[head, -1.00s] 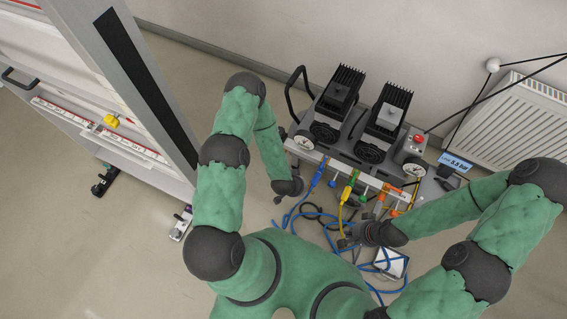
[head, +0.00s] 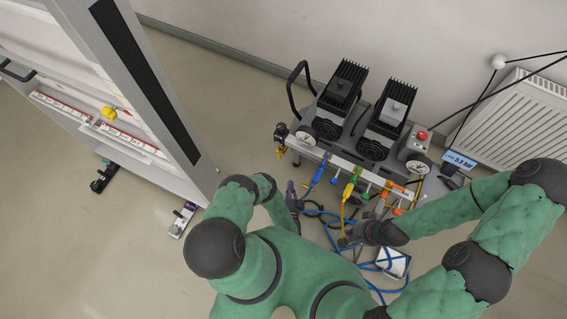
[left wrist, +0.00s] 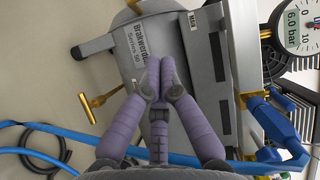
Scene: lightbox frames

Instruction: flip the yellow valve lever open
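A yellow lever (head: 280,152) sits at the left end of the compressor (head: 345,115), by a dark fitting. In the left wrist view a yellow T-shaped lever (left wrist: 100,100) sticks out left of the grey plate under the compressor. My left gripper (head: 291,190) is in front of the compressor's left end, below the lever. In the left wrist view its purple fingers (left wrist: 160,66) meet at the tips, empty, in front of the plate and right of the lever, apart from it. My right gripper (head: 350,238) is low over the hoses; its fingers are too small to read.
Blue hoses (left wrist: 60,133) lie on the floor and pass close to my left fingers. A gauge (left wrist: 292,27) and blue coupling (left wrist: 275,120) are at right. A lightbox frame (head: 130,75) stands at left. A radiator (head: 535,110) is at the right wall.

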